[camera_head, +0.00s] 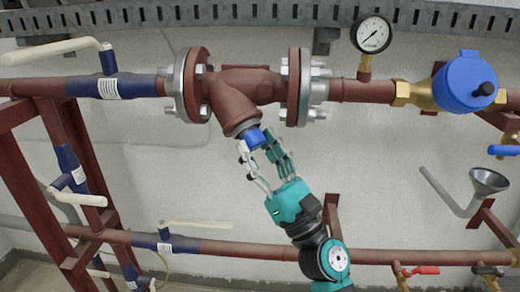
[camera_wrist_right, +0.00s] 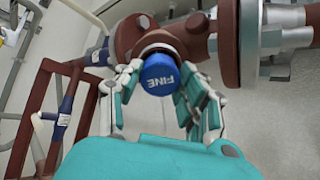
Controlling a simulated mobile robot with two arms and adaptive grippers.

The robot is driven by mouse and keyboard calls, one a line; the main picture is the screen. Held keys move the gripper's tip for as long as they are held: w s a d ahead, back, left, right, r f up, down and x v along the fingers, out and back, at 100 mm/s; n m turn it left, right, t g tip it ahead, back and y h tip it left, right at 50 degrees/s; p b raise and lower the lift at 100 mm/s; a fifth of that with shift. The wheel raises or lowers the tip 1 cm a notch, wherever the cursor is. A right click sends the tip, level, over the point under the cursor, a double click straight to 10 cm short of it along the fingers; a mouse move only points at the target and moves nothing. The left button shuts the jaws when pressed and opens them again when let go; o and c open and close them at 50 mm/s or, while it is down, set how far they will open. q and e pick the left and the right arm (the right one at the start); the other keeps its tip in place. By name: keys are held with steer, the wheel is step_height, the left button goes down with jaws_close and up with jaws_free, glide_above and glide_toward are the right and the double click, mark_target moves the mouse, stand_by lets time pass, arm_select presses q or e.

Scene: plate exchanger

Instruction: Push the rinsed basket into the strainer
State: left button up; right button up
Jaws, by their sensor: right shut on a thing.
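The strainer (camera_head: 240,88) is a brown Y-shaped body between two bolted flanges on the upper pipe; its slanted branch points down and toward the right. A blue cap-like end (camera_head: 257,141), which I take to be the basket's end, sits at the mouth of that branch. In the right wrist view this blue end (camera_wrist_right: 160,75) is round and marked "FINE". My right gripper (camera_head: 265,160), teal with grey fingers, is around the blue end, with a finger on either side; it also shows in the right wrist view (camera_wrist_right: 162,92). The rest of the basket is hidden. My left gripper is not in view.
A pressure gauge (camera_head: 371,35) and a blue-capped meter (camera_head: 466,82) are on the upper pipe to the right. A lever valve (camera_head: 108,80) is at left. A lower pipe (camera_head: 250,250) runs behind my right arm. A funnel (camera_head: 488,182) stands at right.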

steer(key=shift+r, duration=0.25)
steer(key=o, duration=1.2)
steer(key=shift+a, duration=0.2)
steer(key=shift+d, duration=0.1)
